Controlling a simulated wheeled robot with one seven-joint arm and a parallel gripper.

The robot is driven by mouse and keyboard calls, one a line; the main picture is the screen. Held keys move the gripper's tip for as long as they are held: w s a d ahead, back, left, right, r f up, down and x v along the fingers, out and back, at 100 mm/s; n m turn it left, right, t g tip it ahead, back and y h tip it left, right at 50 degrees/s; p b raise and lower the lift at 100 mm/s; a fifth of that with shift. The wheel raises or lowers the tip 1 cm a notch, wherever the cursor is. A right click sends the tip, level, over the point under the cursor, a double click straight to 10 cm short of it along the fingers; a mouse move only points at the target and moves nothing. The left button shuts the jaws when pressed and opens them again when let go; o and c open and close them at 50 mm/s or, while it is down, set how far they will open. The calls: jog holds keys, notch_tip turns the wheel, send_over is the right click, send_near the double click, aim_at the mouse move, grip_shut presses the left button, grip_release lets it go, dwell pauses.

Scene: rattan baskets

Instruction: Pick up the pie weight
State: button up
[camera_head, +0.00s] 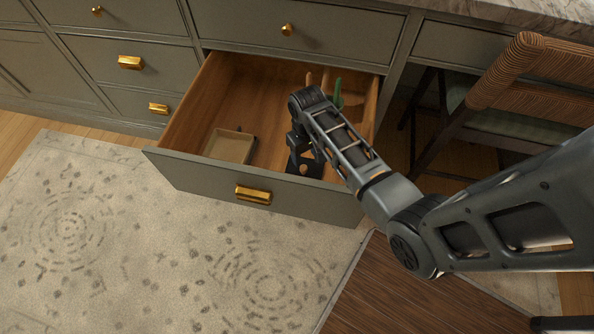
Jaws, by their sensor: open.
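My gripper (304,168) points down into the open drawer (205,176), close behind its front panel. I cannot make out a pie weight for certain. A shallow beige tray-like item (230,147) lies in the drawer to the left of my gripper, apart from it. A small dark item (254,142) shows at its right edge. A green item (338,93) and a small tan upright item (309,79) stand near the drawer's back right. My arm and gripper hide part of the drawer floor.
The drawer's walls and front panel with a brass handle (253,194) surround my gripper. A woven-back chair (530,75) stands at the right. Cabinets (130,60) line the back. A patterned rug (150,240) covers the floor in front. The drawer's middle floor looks bare.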

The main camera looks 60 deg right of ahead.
aim_at(303, 167)
jog(key=f, duration=0.2)
jog(key=f+b, duration=0.1)
jog(key=f, duration=0.4)
jog(key=shift+a+f, duration=0.2)
jog(key=shift+a, duration=0.1)
jog(key=shift+c, duration=0.2)
grip_shut()
